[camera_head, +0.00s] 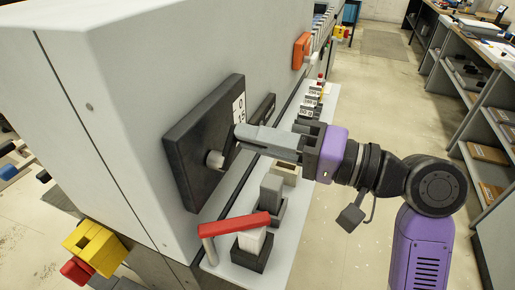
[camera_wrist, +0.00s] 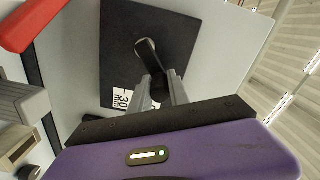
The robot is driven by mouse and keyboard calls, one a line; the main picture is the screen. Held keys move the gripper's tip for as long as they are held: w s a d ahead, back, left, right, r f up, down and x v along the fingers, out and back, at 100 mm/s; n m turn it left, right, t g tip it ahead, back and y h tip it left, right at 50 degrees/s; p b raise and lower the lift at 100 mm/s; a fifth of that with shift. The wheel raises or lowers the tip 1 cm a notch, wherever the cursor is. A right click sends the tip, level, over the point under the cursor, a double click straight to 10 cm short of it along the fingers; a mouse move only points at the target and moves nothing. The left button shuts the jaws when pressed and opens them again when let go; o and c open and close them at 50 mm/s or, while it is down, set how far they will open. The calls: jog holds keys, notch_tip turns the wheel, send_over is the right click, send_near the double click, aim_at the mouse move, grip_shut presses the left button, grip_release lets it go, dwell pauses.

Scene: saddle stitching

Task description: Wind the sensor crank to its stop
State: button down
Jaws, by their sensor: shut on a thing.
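The sensor crank is on a dark square plate (camera_head: 188,165) on the side of the pale machine. In the wrist view the dark crank arm (camera_wrist: 148,56) runs from the hub down to between my fingers. My gripper (camera_head: 243,134) is shut on the crank's handle, which the fingers mostly hide; the gripper also shows in the wrist view (camera_wrist: 160,88).
Below the plate, a pale ledge (camera_head: 215,257) carries a red lever (camera_head: 236,224), grey blocks (camera_head: 271,188) and small labelled parts (camera_head: 309,103). An orange-red part (camera_head: 301,50) juts from the machine farther back. Shelves (camera_head: 480,95) stand at right across open floor.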

jog(key=shift+s+a+r+n+b, duration=0.1)
jog(key=shift+s+r+n+b, duration=0.2)
jog(key=shift+n+b, duration=0.45)
jog(key=shift+s+a+r+n+b, duration=0.15)
jog(key=shift+s+n+b, duration=0.15)
jog(key=shift+n, duration=0.75)
jog(key=c, duration=1.2)
grip_release()
jog(key=shift+c, duration=0.2)
jog(key=shift+d, duration=0.2)
jog(key=b+v, duration=0.1)
jog(key=v, duration=0.6)
jog(key=shift+s+d, duration=0.15)
jog(key=shift+d, duration=0.1)
jog(key=shift+r, duration=0.1)
